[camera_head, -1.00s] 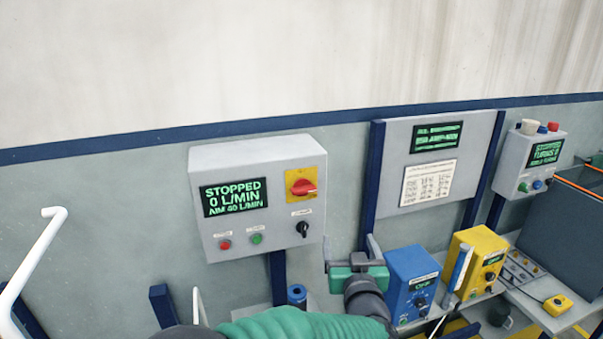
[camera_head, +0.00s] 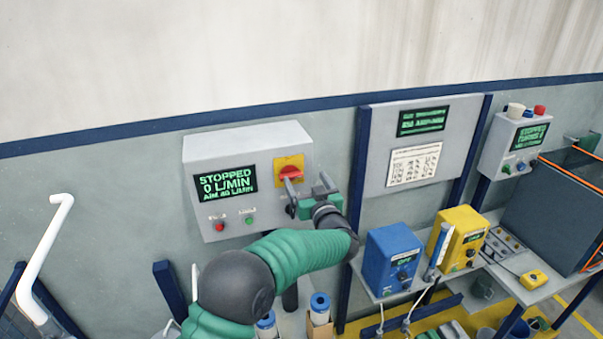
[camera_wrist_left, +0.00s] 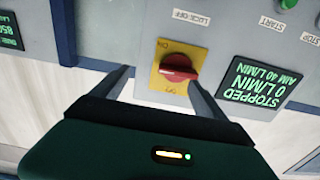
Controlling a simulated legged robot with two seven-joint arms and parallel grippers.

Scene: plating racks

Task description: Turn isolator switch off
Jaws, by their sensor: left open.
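The isolator switch (camera_head: 291,174) is a red rotary handle on a yellow plate, at the upper right of a grey control box (camera_head: 240,143). It also shows in the left wrist view (camera_wrist_left: 178,68), where the picture is upside down. My left gripper (camera_head: 307,183) is open in front of the box, just beside and below the switch. In the left wrist view its two fingers (camera_wrist_left: 160,82) lie on either side of the red handle, with space between; I cannot tell whether they touch it. The fingers hide part of the plate's lower edge in the head view. My right gripper is not in view.
The box's display (camera_head: 225,182) reads stopped, 0 L/min. Red (camera_head: 220,227) and green (camera_head: 250,221) buttons sit below it. A blue box (camera_head: 390,258) and a yellow box (camera_head: 457,240) stand on a bench to the right. A white pipe (camera_head: 45,255) is at the left.

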